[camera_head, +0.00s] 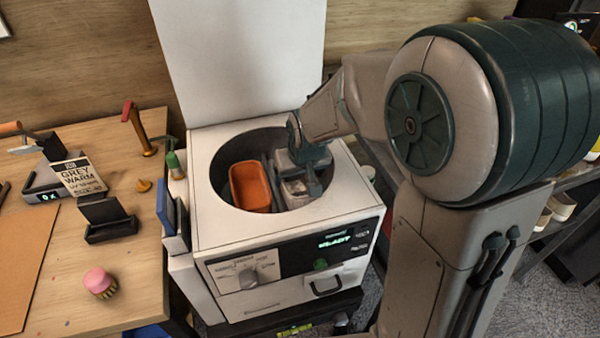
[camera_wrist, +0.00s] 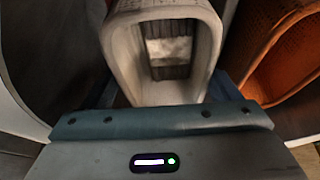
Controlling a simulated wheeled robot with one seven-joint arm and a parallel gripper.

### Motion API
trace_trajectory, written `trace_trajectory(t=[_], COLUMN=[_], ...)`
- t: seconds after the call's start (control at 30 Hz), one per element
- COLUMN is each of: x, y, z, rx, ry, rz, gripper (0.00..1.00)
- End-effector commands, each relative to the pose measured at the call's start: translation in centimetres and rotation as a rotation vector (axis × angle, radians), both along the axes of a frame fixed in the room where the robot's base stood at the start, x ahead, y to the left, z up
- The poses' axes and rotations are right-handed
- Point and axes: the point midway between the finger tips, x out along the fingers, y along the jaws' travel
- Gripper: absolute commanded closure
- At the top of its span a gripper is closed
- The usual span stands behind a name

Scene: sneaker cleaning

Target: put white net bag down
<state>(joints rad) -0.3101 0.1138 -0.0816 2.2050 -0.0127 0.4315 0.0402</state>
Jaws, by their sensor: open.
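The white net bag (camera_wrist: 205,45) shows in the wrist view as a pale, rounded, open-mouthed shape, directly ahead of my gripper (camera_wrist: 165,98). In the head view, the bag (camera_head: 294,188) is inside the round drum of the white washer (camera_head: 215,255), on the right side, partly hidden by my gripper (camera_head: 308,172). My gripper reaches down into the drum and is open, its fingers at the bag's near end. Whether the fingers touch the bag is not clear.
An orange container (camera_head: 250,187) sits in the drum's left half, left of a grey divider; it also shows in the wrist view (camera_wrist: 262,75). The washer's white lid (camera_head: 240,60) stands open behind. A wooden table (camera_head: 130,280) with tools and a pink brush (camera_head: 99,280) is at left.

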Motion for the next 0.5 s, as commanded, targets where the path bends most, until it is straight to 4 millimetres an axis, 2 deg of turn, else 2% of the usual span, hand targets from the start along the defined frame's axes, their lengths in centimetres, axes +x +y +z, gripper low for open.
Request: trace_trajectory(t=[0.03,0.5], x=[-0.08,-0.09], y=[0.59,0.75], z=[0.06,0.65], rx=[0.004,0.007], ry=[-0.001,-0.002], rz=[0.009,0.010], gripper=[0.06,0.06])
